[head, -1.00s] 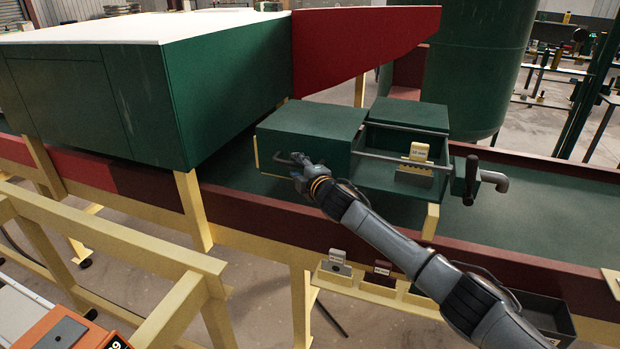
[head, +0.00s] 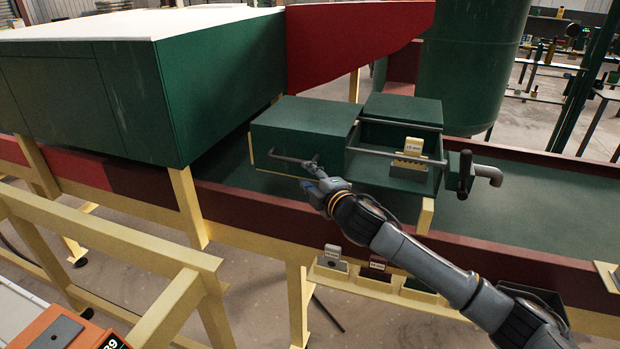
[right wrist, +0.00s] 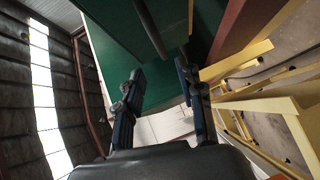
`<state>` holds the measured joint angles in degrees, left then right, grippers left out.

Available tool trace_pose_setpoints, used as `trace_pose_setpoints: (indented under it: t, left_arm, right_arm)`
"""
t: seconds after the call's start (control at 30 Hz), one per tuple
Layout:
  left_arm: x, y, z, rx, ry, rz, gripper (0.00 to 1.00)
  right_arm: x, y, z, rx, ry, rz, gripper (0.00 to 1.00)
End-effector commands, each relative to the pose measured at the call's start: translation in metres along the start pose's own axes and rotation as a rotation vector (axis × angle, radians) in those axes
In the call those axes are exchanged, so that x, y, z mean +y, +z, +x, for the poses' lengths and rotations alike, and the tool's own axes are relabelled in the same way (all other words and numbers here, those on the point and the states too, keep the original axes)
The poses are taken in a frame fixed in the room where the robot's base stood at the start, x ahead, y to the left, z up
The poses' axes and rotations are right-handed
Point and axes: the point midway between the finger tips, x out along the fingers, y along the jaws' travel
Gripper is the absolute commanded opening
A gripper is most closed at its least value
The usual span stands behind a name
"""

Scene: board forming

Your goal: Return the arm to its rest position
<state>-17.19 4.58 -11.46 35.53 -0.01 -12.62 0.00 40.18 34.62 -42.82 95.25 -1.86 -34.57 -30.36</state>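My right arm (head: 395,245) reaches in from the lower right of the head view. Its gripper (head: 313,167) is small there, in front of the green box (head: 300,128), close to the end of a grey bar handle (head: 285,157). I cannot tell from the head view whether they touch. In the right wrist view the two dark fingers (right wrist: 160,72) stand apart with nothing between their tips. A dark bar (right wrist: 150,28) shows beyond the fingers, in front of a green surface. My left gripper is not in view.
An open green bin holds a cream labelled block (head: 412,150), with a crank handle (head: 465,175) beside it. A dark red rail (head: 480,255) runs in front. Small labelled holders (head: 333,258) hang below my arm. A yellow frame (head: 110,245) stands at lower left.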

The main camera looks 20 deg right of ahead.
Motion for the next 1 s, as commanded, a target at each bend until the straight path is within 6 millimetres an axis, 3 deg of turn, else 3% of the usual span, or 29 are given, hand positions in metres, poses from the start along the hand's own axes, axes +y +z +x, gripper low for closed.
trace_pose_setpoints:
  t: [0.17, 0.27, 0.37, 0.57, 0.7, 0.8, 1.0]
  left_arm:
    - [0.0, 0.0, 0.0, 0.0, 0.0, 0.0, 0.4]
    - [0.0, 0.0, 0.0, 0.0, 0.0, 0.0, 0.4]
    - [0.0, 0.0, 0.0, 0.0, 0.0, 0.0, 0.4]
    - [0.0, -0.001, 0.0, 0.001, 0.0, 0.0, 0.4]
    - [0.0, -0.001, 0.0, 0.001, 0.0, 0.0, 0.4]
    - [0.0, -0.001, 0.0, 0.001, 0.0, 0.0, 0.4]
    - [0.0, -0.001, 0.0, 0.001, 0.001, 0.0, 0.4]
  right_arm:
    - [-0.008, -0.003, -0.002, -0.001, -0.012, 0.019, 0.37]
    - [-0.036, -0.013, -0.014, -0.011, -0.061, 0.098, 0.37]
    - [-0.083, -0.026, -0.041, -0.047, -0.149, 0.245, 0.37]
    - [-0.178, -0.041, -0.126, -0.213, -0.364, 0.611, 0.37]
    - [-0.231, -0.038, -0.2, -0.385, -0.502, 0.844, 0.37]
    - [-0.256, -0.035, -0.246, -0.505, -0.574, 0.965, 0.37]
    - [-0.284, -0.028, -0.317, -0.694, -0.665, 1.116, 0.37]
